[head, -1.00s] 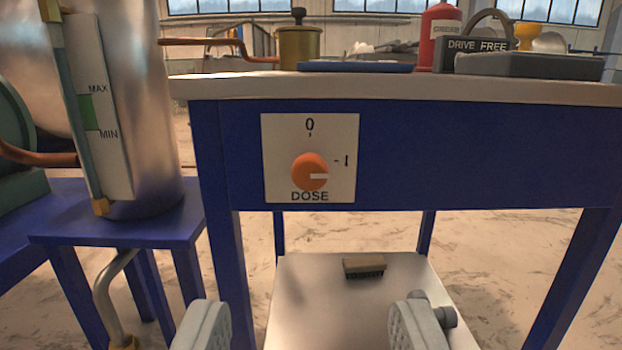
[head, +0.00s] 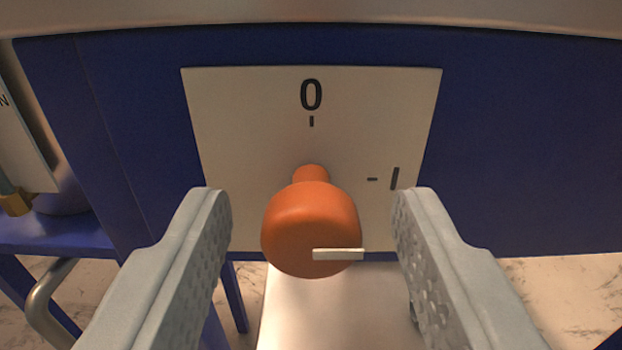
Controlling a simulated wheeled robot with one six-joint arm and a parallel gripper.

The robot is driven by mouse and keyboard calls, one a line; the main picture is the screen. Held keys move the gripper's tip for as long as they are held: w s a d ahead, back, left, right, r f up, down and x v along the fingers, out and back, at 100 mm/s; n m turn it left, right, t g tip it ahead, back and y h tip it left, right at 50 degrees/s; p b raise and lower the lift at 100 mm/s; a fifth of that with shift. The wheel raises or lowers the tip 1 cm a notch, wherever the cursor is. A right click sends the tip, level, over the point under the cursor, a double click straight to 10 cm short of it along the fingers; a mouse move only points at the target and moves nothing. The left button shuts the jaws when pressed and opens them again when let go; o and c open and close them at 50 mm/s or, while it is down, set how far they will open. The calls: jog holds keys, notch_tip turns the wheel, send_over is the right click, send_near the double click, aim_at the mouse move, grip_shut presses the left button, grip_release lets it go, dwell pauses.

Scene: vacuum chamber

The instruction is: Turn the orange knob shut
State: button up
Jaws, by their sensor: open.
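The orange knob (head: 305,222) sticks out from a pale dial plate (head: 255,130) on the blue front of the table. Its white pointer bar (head: 338,254) points right, toward the side of the "1" mark. The "0" mark is at the top of the plate. My gripper (head: 312,218) is open, with one finger on each side of the knob. A gap shows between each finger and the knob. The "DOSE" label is hidden behind the knob.
The table's edge (head: 320,15) runs across just above the plate. A blue stand (head: 60,232) with a bent pipe (head: 50,297) is at the left.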

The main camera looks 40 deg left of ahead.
jog(key=shift+w+a, duration=0.1)
jog(key=shift+w, duration=0.05)
jog(key=c, duration=1)
jog(key=shift+o, duration=0.2)
